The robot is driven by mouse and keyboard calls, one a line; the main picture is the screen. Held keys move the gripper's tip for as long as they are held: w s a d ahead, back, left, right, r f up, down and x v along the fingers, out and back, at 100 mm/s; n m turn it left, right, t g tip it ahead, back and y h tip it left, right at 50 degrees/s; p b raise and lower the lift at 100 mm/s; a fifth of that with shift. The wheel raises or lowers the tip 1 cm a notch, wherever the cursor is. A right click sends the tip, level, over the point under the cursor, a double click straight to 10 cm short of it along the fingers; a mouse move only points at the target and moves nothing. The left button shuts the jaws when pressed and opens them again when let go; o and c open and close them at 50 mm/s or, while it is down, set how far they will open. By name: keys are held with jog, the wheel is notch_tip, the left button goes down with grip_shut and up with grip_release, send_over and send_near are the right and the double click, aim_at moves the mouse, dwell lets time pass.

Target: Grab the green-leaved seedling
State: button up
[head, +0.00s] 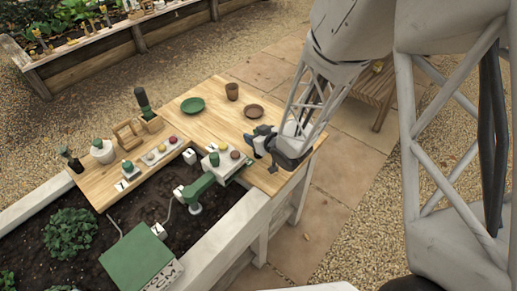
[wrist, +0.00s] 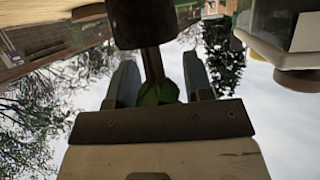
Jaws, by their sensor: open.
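In the wrist view, which is upside down, a green-leaved seedling (wrist: 156,95) shows between the two fingers of my gripper (wrist: 160,65). A brown stem runs from its leaves to a dark block at the top edge. The fingers are apart on either side, and no contact with the stem is visible. In the head view my gripper (head: 259,148) is at the right part of the wooden table, just right of a white box with green and reddish round tops. I cannot pick out the seedling for certain in the head view.
A green plate (head: 192,105), a brown cup (head: 232,91) and a brown saucer (head: 254,111) stand behind my gripper. A green jointed device (head: 199,187) and a green-topped box (head: 137,258) are by the soil bed. Bare tabletop lies around the plate.

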jog(key=shift+c, duration=0.3)
jog(key=c, duration=0.7)
jog(key=shift+c, duration=0.3)
jog(key=shift+r, duration=0.1)
jog(key=shift+r, duration=1)
jog(key=shift+s+d+r, duration=0.1)
jog(key=shift+s+r, duration=0.3)
jog(key=shift+r, duration=0.3)
jog(key=s+d+r, duration=0.1)
jog(key=s+d, duration=0.2)
jog(key=s, duration=1.2)
jog(key=shift+r, duration=0.2)
jog(key=shift+d, duration=0.1)
